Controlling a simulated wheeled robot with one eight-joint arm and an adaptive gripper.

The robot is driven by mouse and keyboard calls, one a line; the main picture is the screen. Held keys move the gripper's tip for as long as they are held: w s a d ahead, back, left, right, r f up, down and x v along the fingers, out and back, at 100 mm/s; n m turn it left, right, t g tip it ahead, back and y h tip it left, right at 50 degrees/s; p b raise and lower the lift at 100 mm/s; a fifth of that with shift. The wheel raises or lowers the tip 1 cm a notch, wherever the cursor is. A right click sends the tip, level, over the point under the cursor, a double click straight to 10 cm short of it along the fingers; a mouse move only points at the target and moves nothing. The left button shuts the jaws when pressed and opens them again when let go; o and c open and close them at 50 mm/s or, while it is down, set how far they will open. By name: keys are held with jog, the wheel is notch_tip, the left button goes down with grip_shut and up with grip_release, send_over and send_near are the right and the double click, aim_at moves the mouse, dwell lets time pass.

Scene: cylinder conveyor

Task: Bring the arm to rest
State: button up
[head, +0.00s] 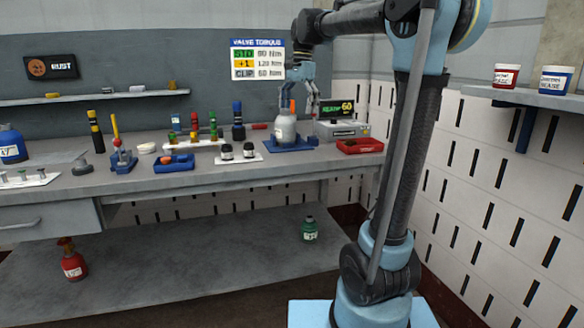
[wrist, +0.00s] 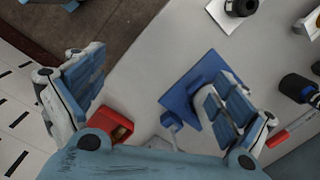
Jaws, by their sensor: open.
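My arm reaches over the bench, and my gripper (head: 300,104) hangs above and slightly right of a grey cylinder (head: 285,130) with an orange top. The cylinder stands upright on a blue base (head: 291,145). In the wrist view the two fingers of my gripper (wrist: 160,95) are spread wide, with nothing between them. The blue base (wrist: 178,100) shows below, partly covered by the right finger. Whether the fingers touch the cylinder is not shown; they look apart from it.
A red tray (head: 360,147) and a grey box with a green display (head: 342,129) stand right of the blue base. Black jars on a white plate (head: 240,158) stand left. A wall shelf (head: 520,97) holds two pots at right. A green bottle (head: 310,229) stands on the lower shelf.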

jog(key=s+d+f+n+t, duration=0.1)
jog(key=s+d+f+n, duration=0.2)
jog(key=s+f, duration=0.6)
jog(key=s+d+f+n, duration=0.3)
jog(key=s+d+f, duration=0.5)
jog(key=f, duration=0.5)
jog(key=s+d+f+n+t+h, duration=0.1)
jog(key=s+d+f+n, duration=0.2)
jog(key=s+d+f, duration=0.3)
jog(key=s+f, duration=0.5)
jog(key=shift+s+t, duration=0.3)
jog(key=shift+s, duration=0.05)
jog(key=shift+f, duration=0.1)
